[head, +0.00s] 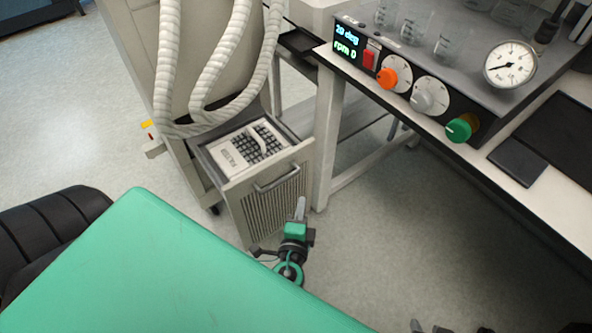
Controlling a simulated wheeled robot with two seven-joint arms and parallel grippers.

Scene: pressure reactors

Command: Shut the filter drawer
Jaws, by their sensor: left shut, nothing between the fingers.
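The filter drawer (266,212) is pulled out of the pale cabinet (215,62) left of centre. Its slatted front has a bar handle (277,178). Inside lies a white filter block (238,150) with a dark grid on top and lettering. My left gripper (300,208) is shut and empty, its fingers pointing up the picture at the right edge of the drawer front. I cannot tell whether it touches the front. Dark parts at the bottom right edge look like my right gripper (450,329), mostly cut off.
Ribbed white hoses (226,55) hang over the cabinet behind the drawer. To the right stands a bench with a control panel carrying knobs (388,78), a gauge (510,63) and glass beakers (447,45). The bench leg (327,140) is close to the drawer's right side. Floor in front is clear.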

